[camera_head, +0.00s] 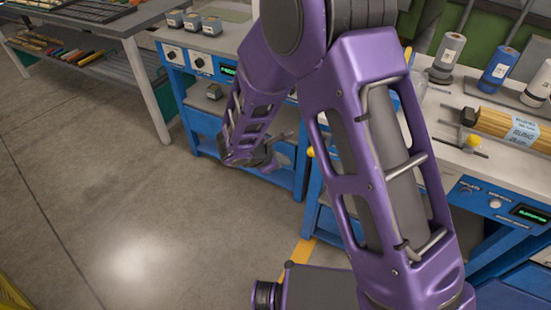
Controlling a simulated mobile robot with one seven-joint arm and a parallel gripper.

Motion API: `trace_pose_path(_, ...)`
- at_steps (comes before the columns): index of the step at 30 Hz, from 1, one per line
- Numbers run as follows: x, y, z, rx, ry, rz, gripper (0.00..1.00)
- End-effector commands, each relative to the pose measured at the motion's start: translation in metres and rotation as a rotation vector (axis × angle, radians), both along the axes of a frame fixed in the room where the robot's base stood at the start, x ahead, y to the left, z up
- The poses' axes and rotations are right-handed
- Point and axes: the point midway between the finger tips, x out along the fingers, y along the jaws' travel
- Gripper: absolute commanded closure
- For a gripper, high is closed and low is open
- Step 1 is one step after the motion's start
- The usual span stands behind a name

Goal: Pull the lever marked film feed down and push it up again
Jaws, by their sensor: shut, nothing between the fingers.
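My purple arm crosses the middle of the view and folds down to the left. My gripper (282,160) is small and partly hidden at its end, low in front of the blue bench. It looks shut and holds nothing. A yellow knob (310,152) shows just right of it, at the edge of my arm; whatever it sits on is mostly hidden. I cannot tell whether they touch. Another yellow knob (473,142) stands on the right machine's top. No film feed marking is readable, so I cannot tell which knob belongs to that lever.
The right blue machine (510,180) carries a bundle of wooden rods (495,124), a blue spool (499,70) and a grey spool (448,52). A blue bench with dials (200,62) stands behind my arm. A grey table (95,22) is at upper left. The concrete floor (110,170) at left is clear.

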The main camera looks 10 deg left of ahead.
Motion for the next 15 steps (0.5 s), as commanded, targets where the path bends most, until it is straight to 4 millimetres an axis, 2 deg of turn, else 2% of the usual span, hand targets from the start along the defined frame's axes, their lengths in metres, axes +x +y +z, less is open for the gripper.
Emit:
trace_pose_path(2,0.009,-0.007,-0.014,-0.001,0.002,-0.002,1.0)
trace_pose_path(9,0.02,-0.034,0.001,0.0,-0.001,-0.002,1.0)
trace_pose_path(15,0.023,-0.041,0.003,0.0,-0.001,0.001,1.0)
